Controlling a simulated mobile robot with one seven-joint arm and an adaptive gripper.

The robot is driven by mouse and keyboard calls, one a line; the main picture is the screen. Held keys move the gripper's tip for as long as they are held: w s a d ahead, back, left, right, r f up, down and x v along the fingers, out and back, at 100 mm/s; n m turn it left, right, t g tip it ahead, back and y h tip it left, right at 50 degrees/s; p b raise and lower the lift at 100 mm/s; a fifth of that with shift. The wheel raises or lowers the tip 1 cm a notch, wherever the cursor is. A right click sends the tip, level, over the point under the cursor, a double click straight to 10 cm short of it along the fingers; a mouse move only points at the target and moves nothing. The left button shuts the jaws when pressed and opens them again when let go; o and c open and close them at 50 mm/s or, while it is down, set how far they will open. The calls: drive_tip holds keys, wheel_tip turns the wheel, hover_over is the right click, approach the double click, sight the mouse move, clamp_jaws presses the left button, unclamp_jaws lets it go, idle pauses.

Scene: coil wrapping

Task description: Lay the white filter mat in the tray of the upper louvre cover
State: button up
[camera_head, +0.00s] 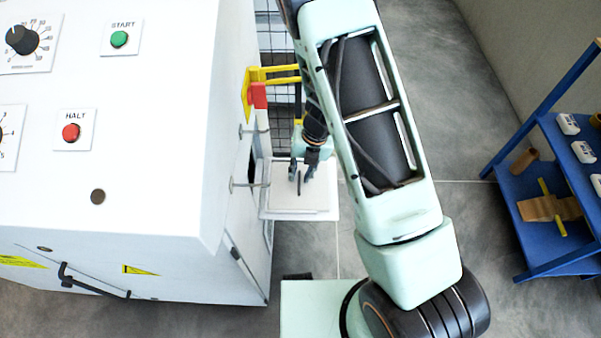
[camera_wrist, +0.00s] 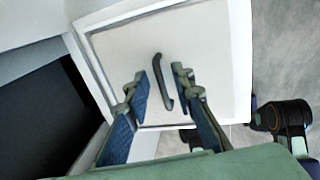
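The white filter mat (camera_head: 316,190) is a flat off-white square with a dark bar handle near its middle. It lies flat inside the pale rim of the louvre cover's tray (camera_head: 322,215), beside the white cabinet. The mat also shows in the wrist view (camera_wrist: 205,45), framed by the tray rim (camera_wrist: 241,60). My gripper (camera_head: 302,172) is over the mat. In the wrist view my gripper (camera_wrist: 163,80) is open, with one blue-padded finger on each side of the handle and gaps visible beside it. Whether the mat sits fully down at every edge cannot be told.
The white cabinet (camera_head: 150,190) with knobs and buttons fills the left. A dark opening (camera_wrist: 45,110) lies left of the tray. A yellow bracket with a red part (camera_head: 258,95) stands behind it. A blue rack (camera_head: 545,235) stands right.

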wheel_tip(320, 180, up, 12)
drive_tip(key=d+p, duration=0.2)
drive_tip(key=p, duration=0.2)
drive_tip(key=shift+d, duration=0.15)
